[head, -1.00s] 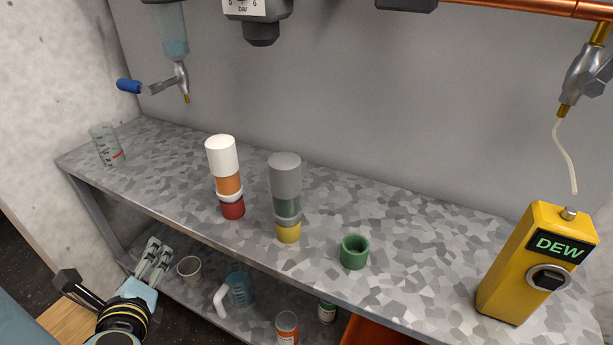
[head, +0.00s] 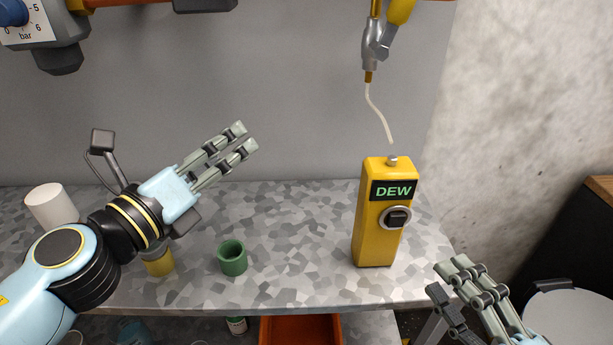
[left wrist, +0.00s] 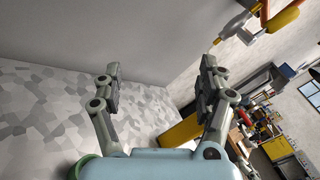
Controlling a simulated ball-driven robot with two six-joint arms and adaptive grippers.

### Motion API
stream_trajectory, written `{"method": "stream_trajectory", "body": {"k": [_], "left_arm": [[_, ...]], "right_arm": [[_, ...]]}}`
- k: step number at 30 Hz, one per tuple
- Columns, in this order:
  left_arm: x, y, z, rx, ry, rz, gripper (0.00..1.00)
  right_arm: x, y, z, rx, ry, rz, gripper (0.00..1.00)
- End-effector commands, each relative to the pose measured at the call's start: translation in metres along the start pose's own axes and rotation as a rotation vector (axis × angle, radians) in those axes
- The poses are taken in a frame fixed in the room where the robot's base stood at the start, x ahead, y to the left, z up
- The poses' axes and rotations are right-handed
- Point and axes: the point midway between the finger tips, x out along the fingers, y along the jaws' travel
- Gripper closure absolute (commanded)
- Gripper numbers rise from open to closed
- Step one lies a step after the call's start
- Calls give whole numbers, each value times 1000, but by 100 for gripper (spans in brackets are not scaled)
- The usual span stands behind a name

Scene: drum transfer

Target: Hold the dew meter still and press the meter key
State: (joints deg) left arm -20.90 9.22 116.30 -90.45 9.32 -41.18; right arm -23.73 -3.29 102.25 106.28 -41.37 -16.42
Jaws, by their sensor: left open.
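The dew meter (head: 366,225) is a yellow upright box on the bench, with a green DEW display and a small metal nub on top. The meter key (head: 398,217) is a dark block in a light ring on its front. In the left wrist view a yellow part of the meter (left wrist: 178,132) shows low, partly hidden behind the right-hand finger. My left gripper (head: 243,138) is open and empty, left of the meter and apart from it. My right gripper (head: 453,266) is at the lower right, apart from the meter; its jaw gap is unclear.
A thin pale tube (head: 376,108) hangs from a metal valve above the meter. A green ring-shaped cup (head: 233,262) stands on the bench (head: 300,235) left of the meter. A yellow-based container and a white-capped one are partly behind my left arm. Bench between cup and meter is clear.

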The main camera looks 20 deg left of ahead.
Motion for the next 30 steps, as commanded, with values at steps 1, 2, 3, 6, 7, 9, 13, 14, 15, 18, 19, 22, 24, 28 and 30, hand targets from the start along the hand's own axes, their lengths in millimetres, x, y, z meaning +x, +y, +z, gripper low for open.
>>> {"method": "stream_trajectory", "body": {"k": [1, 2, 3, 6, 7, 9, 13, 14, 15, 18, 19, 22, 24, 28, 30], "left_arm": [[18, -6, -16, 64, 66, -66, 25], [26, -10, -28, 109, 111, -113, 25], [36, -17, -42, 167, 167, -182, 25], [56, -37, -73, 308, 278, -374, 25], [59, -43, -81, 345, 304, -434, 25], [64, -57, -95, 424, 345, -570, 25], [66, -78, -111, 530, 379, -783, 25], [66, -81, -113, 547, 381, -822, 25], [64, -85, -115, 566, 383, -866, 25], [63, -92, -118, 596, 382, -941, 25], [63, -94, -119, 601, 381, -955, 25], [66, -100, -124, 608, 378, -975, 25], [70, -107, -129, 607, 378, -976, 25], [82, -121, -140, 606, 377, -974, 25], [87, -128, -147, 606, 378, -974, 25]], "right_arm": [[0, 0, 0, 0, 0, 0, 62], [0, 0, 0, 0, 0, 0, 62], [0, 0, 0, 0, 0, 0, 62], [0, 0, 0, 0, 0, 0, 62], [0, 0, 0, 0, 0, 0, 62], [0, 0, 0, 0, 0, 0, 62], [0, 0, 0, 0, 0, 0, 62], [0, 0, 0, 0, 0, 0, 62], [0, 0, 0, 0, 0, 0, 62], [0, 0, 0, 0, 0, 0, 62], [0, 0, 0, 0, 0, 0, 62], [0, 0, 0, 0, 0, 0, 62], [0, 0, 0, 0, 0, 0, 62], [0, 0, 0, 0, 0, 0, 62], [0, 0, 0, 0, 0, 0, 62]]}}
